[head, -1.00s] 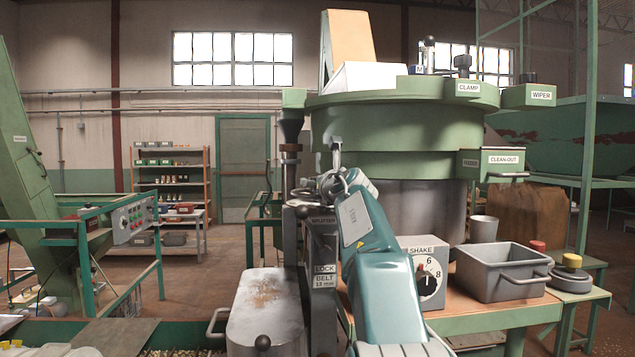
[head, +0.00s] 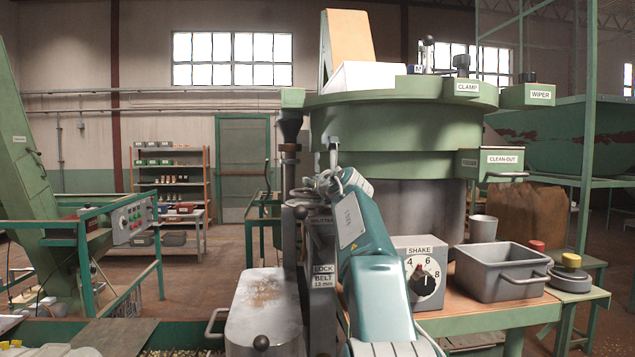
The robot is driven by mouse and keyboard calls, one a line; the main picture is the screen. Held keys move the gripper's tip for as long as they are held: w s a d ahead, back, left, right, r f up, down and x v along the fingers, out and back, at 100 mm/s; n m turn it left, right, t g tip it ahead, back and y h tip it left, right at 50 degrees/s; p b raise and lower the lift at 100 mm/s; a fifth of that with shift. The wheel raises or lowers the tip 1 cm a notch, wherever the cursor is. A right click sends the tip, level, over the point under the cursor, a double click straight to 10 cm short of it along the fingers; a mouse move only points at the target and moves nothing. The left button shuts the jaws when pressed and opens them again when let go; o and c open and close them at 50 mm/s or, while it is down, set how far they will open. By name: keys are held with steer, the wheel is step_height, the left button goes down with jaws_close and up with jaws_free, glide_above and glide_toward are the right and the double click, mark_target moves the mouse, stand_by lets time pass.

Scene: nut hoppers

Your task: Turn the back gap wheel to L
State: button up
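I cannot pick out the back gap wheel or its marks for certain. A small "M" label (head: 416,69) shows on the rim of the big green bowl, beside upright metal parts, but I cannot tell if it belongs to a wheel. My gripper (head: 325,180) is at the far end of my teal arm, beside the dark splitter column (head: 301,240) and in front of the bowl's left side. Its fingers are small and overlap the metal parts behind, so I cannot tell whether they are open or touching anything.
The green bowl (head: 395,135) fills the middle. A shake dial box (head: 423,287) and a grey bin (head: 495,275) stand on the bench to the right of my arm. A metal cover (head: 265,310) is at left front. A green railing (head: 83,262) is farther left.

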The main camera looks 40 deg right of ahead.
steer(key=shift+f+y, duration=0.1)
steer(key=shift+y, duration=0.2)
steer(key=shift+d+n+t+y, duration=0.2)
steer(key=shift+n+t+y, duration=0.2)
steer(key=shift+n+y, duration=0.65)
steer(key=shift+a+n+y, duration=0.1)
steer(key=shift+n+y, duration=0.35)
steer(key=shift+y, duration=0.5)
steer(key=o, duration=1.1)
steer(key=shift+o, duration=0.2)
steer(key=s, duration=1.1)
steer(key=shift+s+a, duration=0.4)
